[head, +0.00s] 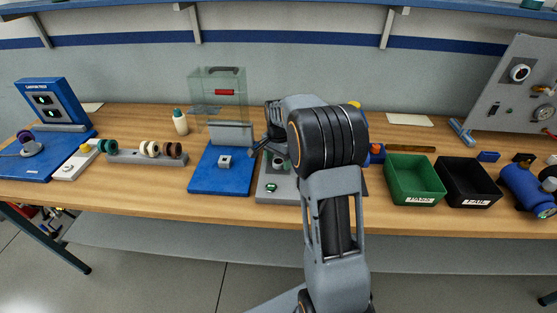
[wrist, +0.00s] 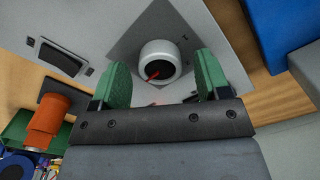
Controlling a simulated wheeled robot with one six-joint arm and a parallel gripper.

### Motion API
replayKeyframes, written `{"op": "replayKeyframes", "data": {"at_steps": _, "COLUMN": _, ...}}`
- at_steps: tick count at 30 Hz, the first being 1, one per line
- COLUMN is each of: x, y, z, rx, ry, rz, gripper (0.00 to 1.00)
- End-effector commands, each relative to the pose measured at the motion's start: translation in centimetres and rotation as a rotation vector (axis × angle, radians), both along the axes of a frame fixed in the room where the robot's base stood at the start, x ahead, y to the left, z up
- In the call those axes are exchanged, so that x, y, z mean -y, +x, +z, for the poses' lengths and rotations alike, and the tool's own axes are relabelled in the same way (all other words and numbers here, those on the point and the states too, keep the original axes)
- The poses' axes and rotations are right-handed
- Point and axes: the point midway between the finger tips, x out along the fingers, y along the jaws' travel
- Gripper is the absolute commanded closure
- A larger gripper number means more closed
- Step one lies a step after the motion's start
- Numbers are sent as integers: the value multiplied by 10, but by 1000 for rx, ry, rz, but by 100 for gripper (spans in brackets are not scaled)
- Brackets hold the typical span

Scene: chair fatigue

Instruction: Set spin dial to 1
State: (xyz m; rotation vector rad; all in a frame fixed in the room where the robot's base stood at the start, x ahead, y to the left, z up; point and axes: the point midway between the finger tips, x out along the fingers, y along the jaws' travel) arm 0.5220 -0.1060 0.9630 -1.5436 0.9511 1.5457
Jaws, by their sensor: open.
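The spin dial (wrist: 160,62) is a round white knob with a dark face and a red pointer, set on a dark diamond-shaped plate on a grey unit (wrist: 110,25). The pointer slants toward the lower left of the wrist view; I cannot read a number by it. My gripper (wrist: 163,80) is open, with a green-padded finger on each side of the dial and a visible gap at both sides. It looks empty. In the head view the grey unit (head: 268,195) stands at mid-table, and my arm hides much of it.
A blue-based fixture (head: 218,182) with a clear guard stands just left of the unit. A green bin (head: 414,178) and a black bin (head: 468,182) stand to the right. In the wrist view a black switch (wrist: 60,58) and an orange cylinder (wrist: 47,122) are at the left.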

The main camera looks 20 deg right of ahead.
Motion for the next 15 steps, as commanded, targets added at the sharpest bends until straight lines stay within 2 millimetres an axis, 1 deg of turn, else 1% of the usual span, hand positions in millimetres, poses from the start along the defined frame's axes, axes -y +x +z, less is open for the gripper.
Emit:
{"op": "replayKeyframes", "data": {"at_steps": 4, "x": 0, "y": 0, "z": -5, "rx": 1, "ry": 0, "rz": 0, "gripper": 31}}
{"op": "replayKeyframes", "data": {"at_steps": 12, "x": 0, "y": 0, "z": -6, "rx": 1, "ry": 0, "rz": 0, "gripper": 31}}
{"op": "replayKeyframes", "data": {"at_steps": 15, "x": 0, "y": 0, "z": -6, "rx": 1, "ry": 0, "rz": 0, "gripper": 39}}
